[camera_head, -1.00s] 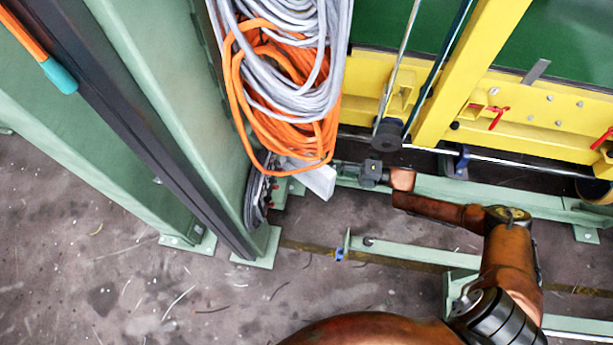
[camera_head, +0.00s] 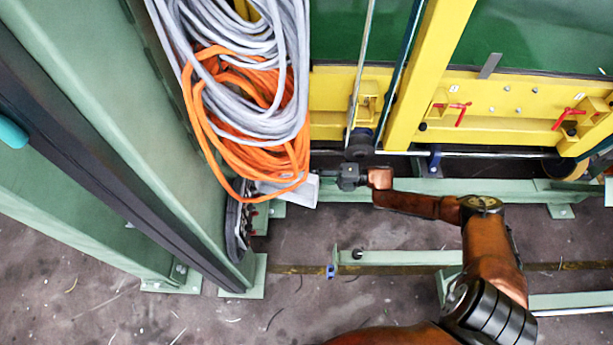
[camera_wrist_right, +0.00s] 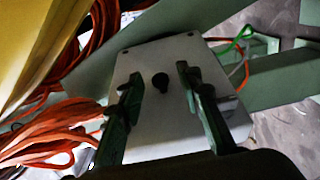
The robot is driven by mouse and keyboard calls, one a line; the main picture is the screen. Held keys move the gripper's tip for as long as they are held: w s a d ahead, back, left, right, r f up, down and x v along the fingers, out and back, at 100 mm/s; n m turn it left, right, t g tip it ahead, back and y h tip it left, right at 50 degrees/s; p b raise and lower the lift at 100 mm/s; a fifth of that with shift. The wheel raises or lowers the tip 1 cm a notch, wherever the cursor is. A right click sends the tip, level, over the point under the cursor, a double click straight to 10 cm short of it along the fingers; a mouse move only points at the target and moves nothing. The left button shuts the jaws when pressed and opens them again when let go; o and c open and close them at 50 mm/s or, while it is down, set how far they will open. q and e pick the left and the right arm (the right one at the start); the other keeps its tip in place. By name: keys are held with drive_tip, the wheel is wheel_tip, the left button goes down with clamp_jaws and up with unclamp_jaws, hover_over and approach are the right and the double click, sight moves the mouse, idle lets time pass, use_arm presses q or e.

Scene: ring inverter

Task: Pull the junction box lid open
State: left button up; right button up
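The junction box (camera_head: 303,191) is pale grey and partly covered by hanging cables in the head view. In the right wrist view its flat lid (camera_wrist_right: 150,58) faces the camera, with a small black knob (camera_wrist_right: 160,82) on it. The lid looks shut. My right gripper (camera_wrist_right: 159,78) is open, one finger on each side of the knob, with visible gaps between. I cannot tell how far the fingertips are from the lid surface. In the head view my right wrist is just right of the box, and the fingers are hard to make out. My left gripper is not in view.
Orange cable (camera_head: 245,150) and grey cable (camera_head: 250,100) hang over the box. A green post (camera_head: 130,130) stands to the left. A yellow frame (camera_head: 420,80) with red handles is behind my right arm. Low green rails (camera_head: 400,257) cross the floor.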

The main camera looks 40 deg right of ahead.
drive_tip(key=v, duration=1.2)
idle(0.5)
